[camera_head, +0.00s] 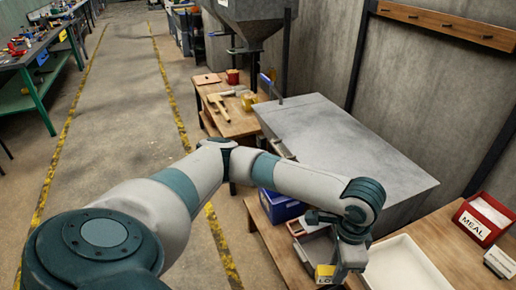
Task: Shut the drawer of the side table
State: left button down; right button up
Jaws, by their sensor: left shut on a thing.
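A grey open-topped box (318,246), which looks like a pulled-out drawer, shows at the lower middle by the wooden table (425,235). A yellow label (325,274) with partly hidden letters is on its near side. My left arm reaches in from the left, and my left gripper (336,278) points down at the near right end of this box. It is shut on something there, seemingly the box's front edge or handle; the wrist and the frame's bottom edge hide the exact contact. My right gripper is out of view.
A white tray (405,268) and a red MEAL box (482,220) stand on the wooden table at right. A large grey metal box (345,150) stands behind. A mallet (219,108) lies on a farther bench. The floor at left is clear.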

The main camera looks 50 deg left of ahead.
pick_arm(q)
jog(key=a+r+n+b, duration=0.1)
jog(key=a+r+n, duration=0.2)
jog(key=r+n, duration=0.3)
jog(key=shift+s+a+r+n+b, duration=0.15)
jog(key=shift+s+a+n+b, duration=0.2)
jog(key=shift+n, duration=1.25)
